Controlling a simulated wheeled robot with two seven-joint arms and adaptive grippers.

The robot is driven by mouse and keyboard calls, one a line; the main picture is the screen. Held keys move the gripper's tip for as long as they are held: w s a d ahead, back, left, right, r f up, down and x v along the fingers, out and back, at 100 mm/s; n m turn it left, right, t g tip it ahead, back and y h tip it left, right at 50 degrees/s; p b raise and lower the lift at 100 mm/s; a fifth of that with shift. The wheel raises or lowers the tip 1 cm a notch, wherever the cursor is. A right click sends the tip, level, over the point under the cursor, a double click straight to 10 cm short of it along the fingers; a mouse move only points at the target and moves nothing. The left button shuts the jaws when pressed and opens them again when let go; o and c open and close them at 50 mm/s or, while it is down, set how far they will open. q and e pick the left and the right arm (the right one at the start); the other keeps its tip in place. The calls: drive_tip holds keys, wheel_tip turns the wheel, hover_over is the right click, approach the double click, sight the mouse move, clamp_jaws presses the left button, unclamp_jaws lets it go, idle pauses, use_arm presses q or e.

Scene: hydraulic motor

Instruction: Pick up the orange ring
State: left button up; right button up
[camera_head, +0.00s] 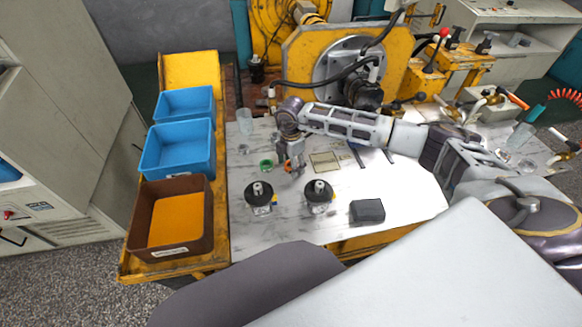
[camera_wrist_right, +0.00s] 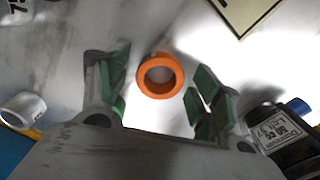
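The orange ring (camera_wrist_right: 160,75) lies on the white table top, and the right wrist view shows it whole. In the head view the orange ring (camera_head: 288,165) is partly hidden by my right gripper (camera_head: 295,172), which points down over it. In the right wrist view my right gripper (camera_wrist_right: 160,100) is open. Its green-padded fingers stand apart to the left and right of the ring, with a gap on both sides. Nothing is held. My left gripper does not show in the head view.
A green ring (camera_head: 265,166) lies just left of the gripper. Two black-topped motor parts (camera_head: 259,197) (camera_head: 318,196) and a dark grey block (camera_head: 367,211) stand in front. Blue bins (camera_head: 178,148) and a brown bin (camera_head: 140,222) line the left. Yellow machinery (camera_head: 305,62) stands behind.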

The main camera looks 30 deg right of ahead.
drive_tip(key=c, duration=0.7)
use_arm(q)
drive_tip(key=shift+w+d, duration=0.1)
use_arm(e)
drive_tip(key=shift+o, duration=0.2)
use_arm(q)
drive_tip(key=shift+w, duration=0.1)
use_arm(e)
drive_tip(key=shift+r, duration=0.15)
